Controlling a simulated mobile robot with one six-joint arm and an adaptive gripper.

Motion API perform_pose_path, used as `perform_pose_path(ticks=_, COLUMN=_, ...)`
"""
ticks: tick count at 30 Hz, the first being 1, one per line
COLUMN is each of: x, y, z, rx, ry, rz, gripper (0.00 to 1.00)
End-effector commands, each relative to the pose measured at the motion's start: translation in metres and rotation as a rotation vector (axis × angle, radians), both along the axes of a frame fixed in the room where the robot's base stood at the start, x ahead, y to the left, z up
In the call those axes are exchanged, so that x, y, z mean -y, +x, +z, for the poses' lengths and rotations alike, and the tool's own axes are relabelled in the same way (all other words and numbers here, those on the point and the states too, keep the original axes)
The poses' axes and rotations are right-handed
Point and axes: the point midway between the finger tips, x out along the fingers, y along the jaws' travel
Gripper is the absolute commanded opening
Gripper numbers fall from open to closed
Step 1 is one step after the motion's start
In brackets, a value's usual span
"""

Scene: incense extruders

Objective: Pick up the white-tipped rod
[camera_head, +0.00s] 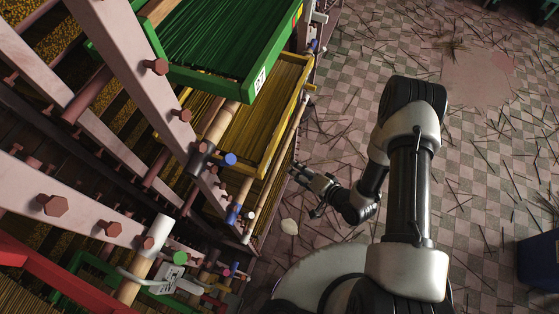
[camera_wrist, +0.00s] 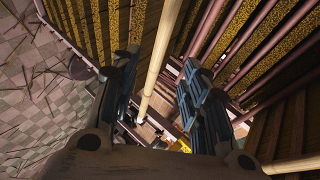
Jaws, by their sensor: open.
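A long thin pale rod (camera_head: 268,186) with a white end runs along the outer side of the yellow tray in the head view. A thicker wooden rod (camera_head: 134,282) with a large white cap (camera_head: 160,229) stands at the lower left. My gripper (camera_head: 299,175) is just right of the thin pale rod, with its fingers toward the rack. In the wrist view, my gripper (camera_wrist: 157,75) is open, and a pale rod (camera_wrist: 160,58) passes through the picture between its two fingers.
A green tray (camera_head: 252,92) and a yellow tray (camera_head: 292,92), both full of thin sticks, sit on the rack (camera_head: 100,30). Blue-capped rods (camera_head: 230,159) jut out nearby. The tiled floor (camera_head: 480,150) at right is open, strewn with sticks. A blue bin (camera_head: 540,263) stands lower right.

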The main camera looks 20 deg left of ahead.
Motion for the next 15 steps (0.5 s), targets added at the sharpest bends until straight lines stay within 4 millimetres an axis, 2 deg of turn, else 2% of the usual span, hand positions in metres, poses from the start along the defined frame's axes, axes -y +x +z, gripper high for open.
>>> perform_pose_path(ticks=3, x=-0.017, y=0.009, z=-0.013, rx=0.001, ry=-0.001, rz=0.003, gripper=0.41)
perform_pose_path(ticks=11, x=-0.031, y=0.019, z=-0.023, rx=0.001, ry=-0.002, rz=0.001, gripper=0.41)
perform_pose_path(ticks=15, x=-0.048, y=0.026, z=-0.034, rx=0.003, ry=-0.001, rz=0.004, gripper=0.41)
